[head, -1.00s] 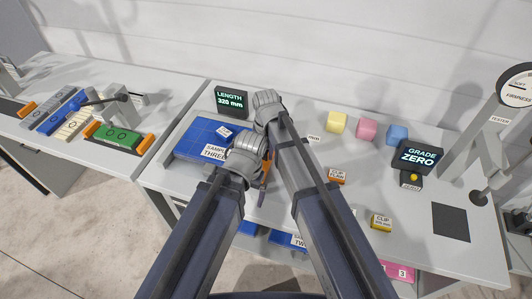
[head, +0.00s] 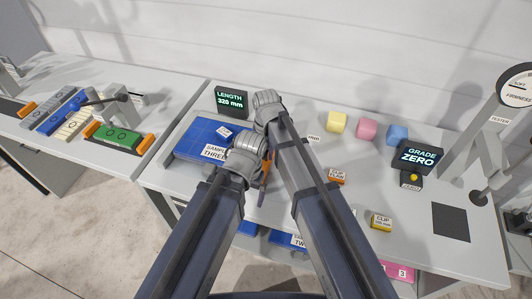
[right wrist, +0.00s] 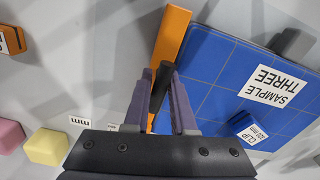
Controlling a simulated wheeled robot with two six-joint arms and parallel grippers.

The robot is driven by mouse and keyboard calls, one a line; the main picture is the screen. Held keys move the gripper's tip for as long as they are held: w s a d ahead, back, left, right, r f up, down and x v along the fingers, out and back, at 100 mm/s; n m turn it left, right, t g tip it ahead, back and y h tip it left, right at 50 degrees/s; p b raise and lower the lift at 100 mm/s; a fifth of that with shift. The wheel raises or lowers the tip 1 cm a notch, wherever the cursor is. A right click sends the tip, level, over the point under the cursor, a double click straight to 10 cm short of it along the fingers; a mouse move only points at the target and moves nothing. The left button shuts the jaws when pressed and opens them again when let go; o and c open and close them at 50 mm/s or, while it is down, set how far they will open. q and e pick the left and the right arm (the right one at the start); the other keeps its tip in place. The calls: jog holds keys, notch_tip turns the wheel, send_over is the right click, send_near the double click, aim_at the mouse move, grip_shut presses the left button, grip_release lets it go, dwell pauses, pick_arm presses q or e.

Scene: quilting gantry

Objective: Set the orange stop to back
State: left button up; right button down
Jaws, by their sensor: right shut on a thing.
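The orange stop (right wrist: 172,42) is a long bar beside the edge of the blue Sample Three pad (right wrist: 222,75). A narrow gap to the pad shows in the right wrist view. In the head view only a sliver of the stop (head: 266,171) shows between my arms. My right gripper (right wrist: 161,84) is shut on a dark handle (right wrist: 162,76) at the stop. My left arm's wrist (head: 245,160) is over the pad's right side. The left fingers cannot be made out clearly. The stop's ends are largely hidden in the head view.
A length display (head: 231,101) reading 320 mm stands behind the pad. Yellow (head: 336,122), pink (head: 367,129) and blue (head: 397,135) blocks stand at the back right. Orange (head: 337,177) and yellow (head: 381,222) clips lie right of my arms. A grade display (head: 419,156) reads ZERO.

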jog(key=d, duration=0.2)
jog(key=s+d, duration=0.1)
jog(key=d, duration=0.1)
jog(key=s+d, duration=0.1)
jog(key=d, duration=0.2)
jog(key=shift+s, duration=0.2)
pick_arm(q)
jog(key=shift+a, duration=0.1)
pick_arm(e)
jog(key=shift+s+d, duration=0.1)
jog(key=shift+d, duration=0.35)
jog(key=c, duration=0.9)
grip_release()
jog(key=shift+d, duration=0.2)
jog(key=shift+a+r, duration=0.1)
pick_arm(q)
notch_tip(320, 180, up, 8)
jog(key=p, duration=0.8)
pick_arm(e)
notch_tip(320, 180, up, 8)
jog(key=shift+f, duration=0.15)
pick_arm(q)
jog(key=shift+f, duration=0.15)
